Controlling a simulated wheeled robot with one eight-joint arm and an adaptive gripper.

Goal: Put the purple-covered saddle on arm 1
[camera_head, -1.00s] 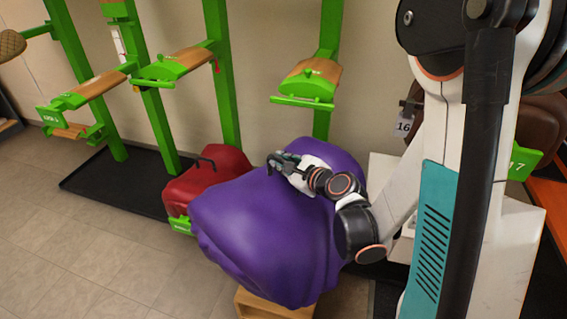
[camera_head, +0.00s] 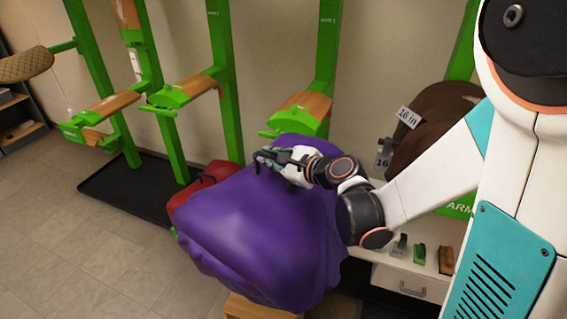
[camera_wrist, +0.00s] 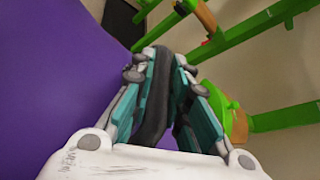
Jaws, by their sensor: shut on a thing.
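The purple-covered saddle (camera_head: 265,230) is a large draped bundle in the middle of the head view, in front of the green rack. Its cover hides the saddle's shape. My gripper (camera_head: 268,158) is at its top. In the wrist view my gripper (camera_wrist: 165,65) is closed around a black handle (camera_wrist: 155,100), with the purple cover (camera_wrist: 45,75) filling the left side. Several green arms with tan tops stand behind, one (camera_head: 298,112) just beyond the bundle. A plate reading "ARM" (camera_head: 461,206) shows at right; its number is hidden. I cannot tell which is arm 1.
A red saddle (camera_head: 196,186) sits low behind the bundle's left side. A brown saddle (camera_head: 432,125) with "16" tags is at right, above a white drawer unit (camera_head: 405,283). A wooden stand (camera_head: 255,308) shows below the bundle.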

